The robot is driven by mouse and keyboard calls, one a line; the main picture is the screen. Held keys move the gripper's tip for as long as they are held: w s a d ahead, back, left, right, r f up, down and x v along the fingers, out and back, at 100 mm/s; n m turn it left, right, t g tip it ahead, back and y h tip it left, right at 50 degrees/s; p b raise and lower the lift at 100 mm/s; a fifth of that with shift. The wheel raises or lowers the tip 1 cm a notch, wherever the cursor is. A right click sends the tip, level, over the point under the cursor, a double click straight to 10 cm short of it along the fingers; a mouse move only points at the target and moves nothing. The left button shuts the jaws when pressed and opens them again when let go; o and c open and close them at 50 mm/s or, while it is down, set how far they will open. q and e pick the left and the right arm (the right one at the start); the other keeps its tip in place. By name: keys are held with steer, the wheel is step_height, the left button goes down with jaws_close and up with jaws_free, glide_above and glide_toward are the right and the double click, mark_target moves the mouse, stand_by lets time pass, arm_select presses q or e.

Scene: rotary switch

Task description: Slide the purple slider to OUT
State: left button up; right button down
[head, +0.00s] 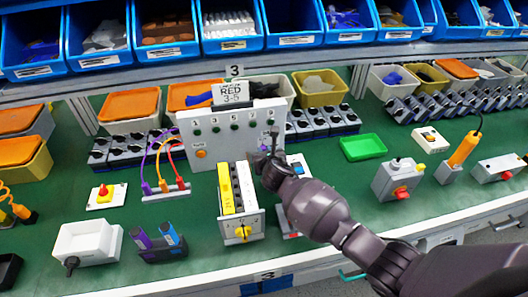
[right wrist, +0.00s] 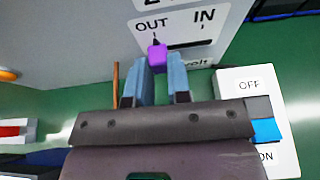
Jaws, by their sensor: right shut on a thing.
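The purple slider (right wrist: 157,55) sits at the left end of its dark slot (right wrist: 195,44) in the right wrist view. It is just below the OUT label (right wrist: 151,25), with the IN label (right wrist: 205,17) to the right. The slider is on the front of an upright grey panel (head: 221,140) in the head view. My right gripper (right wrist: 164,70) is at the panel with its two blue-grey fingers closed on the slider. In the head view my right gripper (head: 268,158) hides part of the panel's lower right. My left gripper is not in view.
A yellow-and-white unit with a yellow knob (head: 242,232) stands in front of the panel. An ON/OFF switch box (right wrist: 258,115) is close to my right gripper's right. A green tray (head: 363,148) lies to the right on the green bench. Blue bins line the back shelf.

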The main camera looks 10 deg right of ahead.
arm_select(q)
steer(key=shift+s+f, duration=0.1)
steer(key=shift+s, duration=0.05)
arm_select(e)
steer(key=shift+a+r, duration=0.1)
steer(key=shift+a, duration=0.1)
steer(key=c, duration=1)
jaws_free()
steer(key=shift+a, duration=0.1)
steer(key=shift+c, duration=0.2)
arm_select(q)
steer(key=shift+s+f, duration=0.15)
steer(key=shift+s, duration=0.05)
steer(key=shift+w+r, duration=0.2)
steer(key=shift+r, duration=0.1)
arm_select(e)
steer(key=shift+s+r, duration=0.15)
steer(key=shift+s, duration=0.3)
arm_select(q)
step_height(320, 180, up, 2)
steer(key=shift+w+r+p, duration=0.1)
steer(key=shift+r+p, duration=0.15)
steer(key=shift+p, duration=0.95)
arm_select(e)
steer(key=v, duration=0.9)
steer(key=shift+s+r, duration=0.15)
steer(key=shift+s, duration=0.25)
